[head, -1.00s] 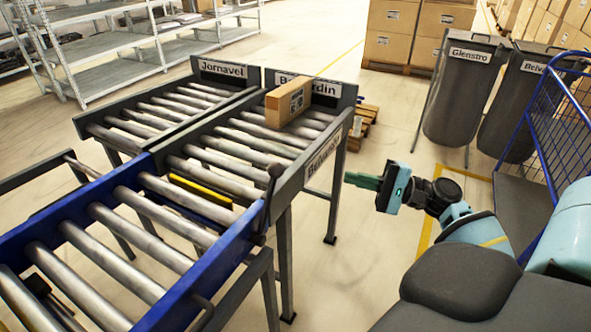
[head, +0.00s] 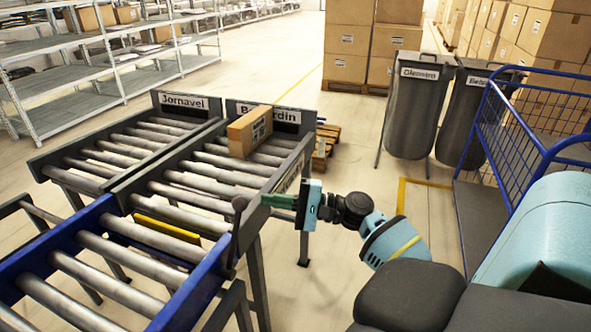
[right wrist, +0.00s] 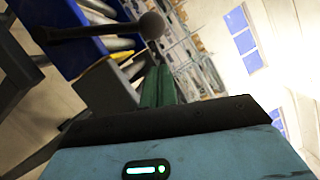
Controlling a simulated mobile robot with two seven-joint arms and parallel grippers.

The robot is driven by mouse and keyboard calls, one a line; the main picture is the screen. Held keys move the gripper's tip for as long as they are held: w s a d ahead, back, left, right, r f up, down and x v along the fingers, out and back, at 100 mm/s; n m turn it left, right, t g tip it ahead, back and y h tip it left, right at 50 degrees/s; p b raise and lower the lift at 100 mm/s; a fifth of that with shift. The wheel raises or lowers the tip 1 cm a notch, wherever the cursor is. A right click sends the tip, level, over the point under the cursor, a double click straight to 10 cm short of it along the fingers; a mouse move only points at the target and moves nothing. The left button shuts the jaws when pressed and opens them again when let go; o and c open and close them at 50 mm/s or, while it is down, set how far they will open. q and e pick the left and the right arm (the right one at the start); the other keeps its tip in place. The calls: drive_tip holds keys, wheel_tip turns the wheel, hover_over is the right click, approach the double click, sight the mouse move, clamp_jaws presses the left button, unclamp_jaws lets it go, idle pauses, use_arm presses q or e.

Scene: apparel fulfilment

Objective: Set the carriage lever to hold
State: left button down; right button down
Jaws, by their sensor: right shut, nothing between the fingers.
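The carriage lever, a dark rod with a round knob (head: 240,203), stands at the right side of the blue roller carriage (head: 188,292), close to where it meets the grey conveyor lanes. In the right wrist view the lever's rod and knob (right wrist: 152,25) show just beyond the fingertips. My right gripper (head: 267,200) has green fingers, shut and empty, pointing left at the knob. In the head view the tips look very close to the knob; I cannot tell whether they touch. The fingers also show in the right wrist view (right wrist: 160,70). My left gripper is not in view.
A cardboard box (head: 250,131) rests on the right-hand lane. The other lane carries a Jornavel sign (head: 184,102). Grey bins (head: 418,110) and a blue wire cart (head: 530,120) stand at the right.

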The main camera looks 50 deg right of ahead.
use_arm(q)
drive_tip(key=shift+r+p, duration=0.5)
use_arm(e)
drive_tip(key=a, duration=0.1)
drive_tip(key=a+r, duration=0.1)
drive_tip(key=a, duration=0.1)
drive_tip(key=shift+w, duration=0.1)
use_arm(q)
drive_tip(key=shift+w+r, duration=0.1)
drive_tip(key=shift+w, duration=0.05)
use_arm(e)
drive_tip(key=shift+a+r, duration=0.15)
